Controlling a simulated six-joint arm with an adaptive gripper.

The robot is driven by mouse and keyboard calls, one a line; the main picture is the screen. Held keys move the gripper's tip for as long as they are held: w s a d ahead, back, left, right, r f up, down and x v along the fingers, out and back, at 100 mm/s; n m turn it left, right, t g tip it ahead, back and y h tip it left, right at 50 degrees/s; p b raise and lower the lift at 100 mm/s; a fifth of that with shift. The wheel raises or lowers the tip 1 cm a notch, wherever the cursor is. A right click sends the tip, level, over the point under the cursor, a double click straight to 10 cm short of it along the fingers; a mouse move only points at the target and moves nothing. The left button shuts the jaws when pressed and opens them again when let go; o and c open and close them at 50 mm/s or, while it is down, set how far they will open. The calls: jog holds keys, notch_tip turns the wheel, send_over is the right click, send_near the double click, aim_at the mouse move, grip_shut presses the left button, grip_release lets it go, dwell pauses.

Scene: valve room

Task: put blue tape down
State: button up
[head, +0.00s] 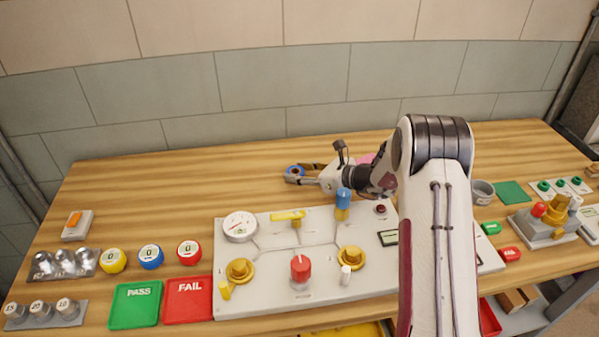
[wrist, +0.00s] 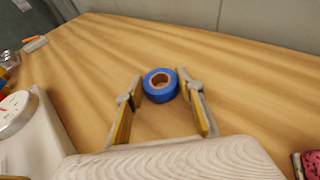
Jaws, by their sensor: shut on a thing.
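The blue tape (head: 295,170) is a small blue roll at the back of the wooden table, behind the white valve panel. My gripper (head: 296,174) reaches to it from the right, low over the table. In the wrist view the blue tape (wrist: 160,85) sits between the two fingertips of my gripper (wrist: 160,88), which are shut on its sides. Its hole faces up toward the wrist camera. I cannot tell whether the roll touches the table.
The white valve panel (head: 262,287) with its gauge (head: 240,226) and knobs stands in front of my gripper. The wooden table (head: 170,195) is clear to the left of the tape. A pink thing (wrist: 312,165) lies at the right edge of the wrist view. The wall (head: 240,85) rises behind.

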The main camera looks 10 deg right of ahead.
aim_at(296, 171)
jog(key=shift+f, duration=0.1)
jog(key=o, duration=1)
jog(key=shift+s+d+r, duration=0.35)
jog(key=shift+d+r, duration=0.05)
jog(key=shift+d, duration=0.05)
jog(key=shift+v, duration=1)
notch_tip(296, 171, up, 6)
jog(key=shift+a+f, duration=0.1)
jog(key=shift+f, duration=0.15)
jog(key=shift+r, duration=0.65)
